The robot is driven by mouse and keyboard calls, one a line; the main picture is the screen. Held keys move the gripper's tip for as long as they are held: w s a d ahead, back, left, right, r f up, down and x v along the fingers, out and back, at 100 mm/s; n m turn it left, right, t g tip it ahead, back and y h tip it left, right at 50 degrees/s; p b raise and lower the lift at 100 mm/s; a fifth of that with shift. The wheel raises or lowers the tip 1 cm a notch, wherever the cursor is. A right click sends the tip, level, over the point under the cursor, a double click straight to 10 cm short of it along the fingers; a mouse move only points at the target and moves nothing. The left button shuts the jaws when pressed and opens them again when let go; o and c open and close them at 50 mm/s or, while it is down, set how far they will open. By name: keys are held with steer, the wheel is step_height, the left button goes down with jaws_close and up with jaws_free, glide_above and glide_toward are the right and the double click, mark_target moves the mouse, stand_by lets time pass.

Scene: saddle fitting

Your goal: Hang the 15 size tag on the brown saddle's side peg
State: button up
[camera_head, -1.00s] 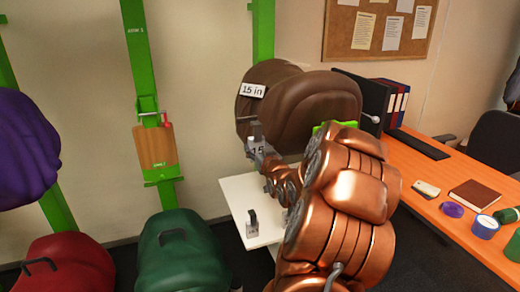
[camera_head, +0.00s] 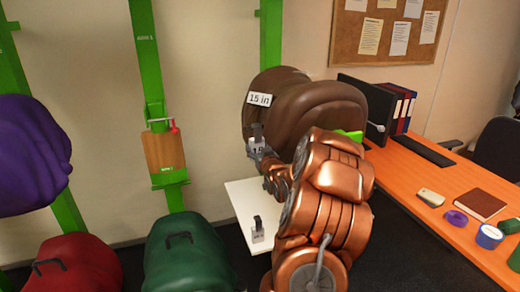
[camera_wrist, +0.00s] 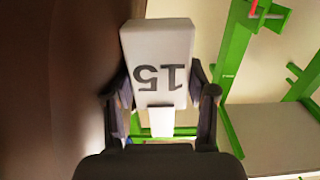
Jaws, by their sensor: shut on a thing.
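My gripper (camera_head: 257,150) is just below that label, in front of the saddle's lower left. It is shut on the pale grey 15 size tag (camera_wrist: 158,50), whose number reads upside down in the wrist view. A dark brown surface (camera_wrist: 50,80), apparently the saddle, fills the left of that view, close beside the tag. A short pale rod with a round end (camera_head: 379,127) shows right of the saddle; I cannot tell if it is the peg.
A white shelf (camera_head: 240,198) below my gripper bears another small tag (camera_head: 257,231). Green (camera_head: 185,255), red (camera_head: 78,272) and purple (camera_head: 30,155) saddles are at the left. An orange desk (camera_head: 420,215) with a monitor (camera_head: 372,115) stands right of my arm.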

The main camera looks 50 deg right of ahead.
steer(key=shift+f+p+x, duration=0.2)
steer(key=shift+p+x, duration=0.2)
steer(key=shift+x, duration=0.55)
steer(key=shift+f+p+x, duration=0.25)
steer(key=shift+p+x, duration=0.1)
steer(key=shift+x, duration=0.6)
steer(key=shift+f+p+x, duration=0.2)
steer(key=shift+p+x, duration=0.2)
steer(key=shift+x, duration=0.55)
steer(key=o, duration=1.3)
steer(key=shift+v, duration=6.05)
